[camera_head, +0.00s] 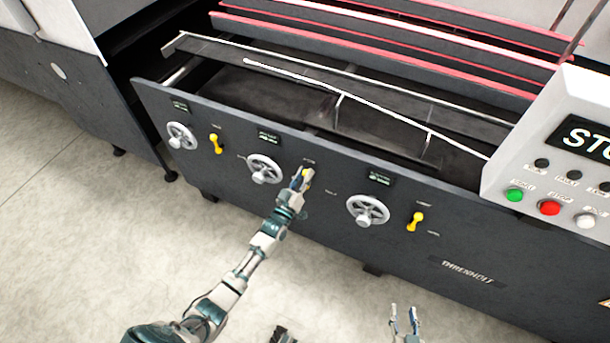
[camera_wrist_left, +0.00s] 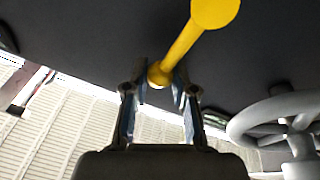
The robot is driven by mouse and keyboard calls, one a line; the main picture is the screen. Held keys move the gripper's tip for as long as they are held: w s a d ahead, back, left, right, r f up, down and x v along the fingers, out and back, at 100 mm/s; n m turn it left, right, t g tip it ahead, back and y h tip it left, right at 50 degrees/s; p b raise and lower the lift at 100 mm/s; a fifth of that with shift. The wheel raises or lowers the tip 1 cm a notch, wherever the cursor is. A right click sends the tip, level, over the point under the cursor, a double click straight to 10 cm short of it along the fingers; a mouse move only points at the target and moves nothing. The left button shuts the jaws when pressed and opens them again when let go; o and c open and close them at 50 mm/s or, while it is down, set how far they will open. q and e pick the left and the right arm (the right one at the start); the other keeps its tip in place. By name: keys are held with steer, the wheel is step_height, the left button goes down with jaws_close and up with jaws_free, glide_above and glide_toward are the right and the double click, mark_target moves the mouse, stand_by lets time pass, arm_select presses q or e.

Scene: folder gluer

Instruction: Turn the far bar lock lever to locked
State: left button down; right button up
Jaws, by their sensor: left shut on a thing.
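A yellow lock lever (camera_head: 306,174) is on the dark front panel, between the middle and right handwheels. My left gripper (camera_head: 299,181) is at this lever and partly covers it. In the left wrist view the yellow lever (camera_wrist_left: 188,42) runs slantwise from its round hub to a knob end, and the fingers of my left gripper (camera_wrist_left: 160,92) are on either side of the knob end, shut on it. Two more yellow levers show, one at the left (camera_head: 215,143) and one at the right (camera_head: 416,220). The small labels are unreadable. My right gripper (camera_head: 404,318) is open and empty, low in front of the machine.
Handwheels stand out from the panel at the left (camera_head: 180,136), middle (camera_head: 264,169) and right (camera_head: 367,211). One handwheel (camera_wrist_left: 285,120) is close on the right in the left wrist view. A control box (camera_head: 560,150) with buttons overhangs at the right. The floor in front is clear.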

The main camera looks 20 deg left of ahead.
arm_select(q)
steer(key=c, duration=1)
jaws_free()
steer(key=shift+f, duration=0.15)
steer(key=shift+c, duration=0.2)
steer(key=shift+o, duration=0.6)
steer(key=shift+a, duration=0.15)
steer(key=shift+s, duration=0.35)
steer(key=v, duration=1.1)
steer(key=shift+s, duration=0.15)
steer(key=shift+f, duration=0.1)
